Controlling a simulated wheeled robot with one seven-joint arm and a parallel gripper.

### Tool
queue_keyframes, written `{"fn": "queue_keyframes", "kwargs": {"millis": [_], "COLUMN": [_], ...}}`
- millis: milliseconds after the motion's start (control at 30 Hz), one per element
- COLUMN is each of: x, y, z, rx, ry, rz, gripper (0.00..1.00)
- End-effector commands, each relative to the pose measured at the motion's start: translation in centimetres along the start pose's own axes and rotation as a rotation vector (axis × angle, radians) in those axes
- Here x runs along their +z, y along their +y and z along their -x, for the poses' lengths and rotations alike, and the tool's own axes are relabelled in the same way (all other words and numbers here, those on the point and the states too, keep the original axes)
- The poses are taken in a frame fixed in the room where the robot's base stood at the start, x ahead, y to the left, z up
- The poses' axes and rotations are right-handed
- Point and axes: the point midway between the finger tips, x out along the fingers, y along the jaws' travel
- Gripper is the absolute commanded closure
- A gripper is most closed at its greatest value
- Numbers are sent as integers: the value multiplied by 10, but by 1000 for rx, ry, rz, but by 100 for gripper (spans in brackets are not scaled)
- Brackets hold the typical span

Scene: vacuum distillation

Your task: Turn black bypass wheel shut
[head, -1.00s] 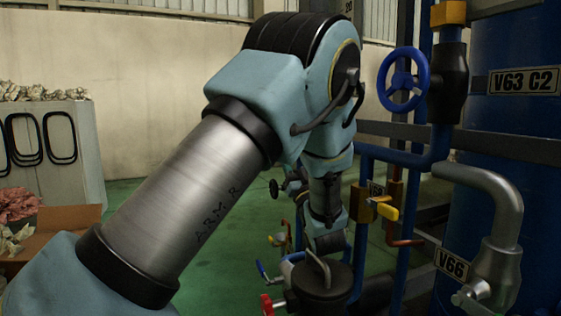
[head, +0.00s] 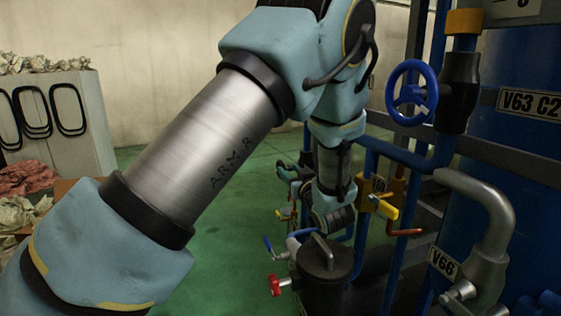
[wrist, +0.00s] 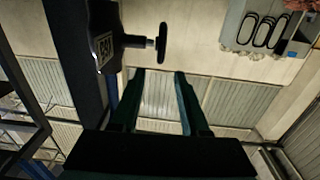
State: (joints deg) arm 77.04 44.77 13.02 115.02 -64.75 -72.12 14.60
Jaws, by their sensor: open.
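In the wrist view, a black wheel (wrist: 162,42) shows nearly edge-on, on a short stem from a dark valve body (wrist: 104,22) with a label plate. My gripper (wrist: 158,72) is open, with its two fingers apart and nothing between them. The wheel lies just beyond the fingertips in the picture, close to the gap between them; I cannot tell the distance.
A blue handwheel (head: 412,92) and a yellow-handled valve (head: 382,207) stand on the pipes to the right. A dark lidded pot (head: 324,275) with a red knob (head: 275,285) stands below my wrist. A grey cabinet (head: 62,130) is at left. Green floor between is open.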

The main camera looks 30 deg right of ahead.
Motion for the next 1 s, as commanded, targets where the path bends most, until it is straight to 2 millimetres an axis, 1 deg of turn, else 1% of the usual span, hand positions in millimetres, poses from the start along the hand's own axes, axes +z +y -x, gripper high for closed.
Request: {"fn": "queue_keyframes", "kwargs": {"millis": [33, 200, 300, 400, 567, 833, 867, 1000], "x": [1, 0, 0, -1, -1, -2, -2, -2], "y": [-1, -1, -1, 0, 0, 0, 0, 0], "z": [-11, -43, -59, -71, -81, -82, -82, -82], "rx": [-3, -2, -3, -1, -1, 0, 0, 0], "ry": [1, 3, 3, 3, 4, 3, 3, 3], "rz": [0, 1, 1, 1, 1, 0, 0, 0], "gripper": [55, 55, 55, 55, 55, 55, 56, 72]}}
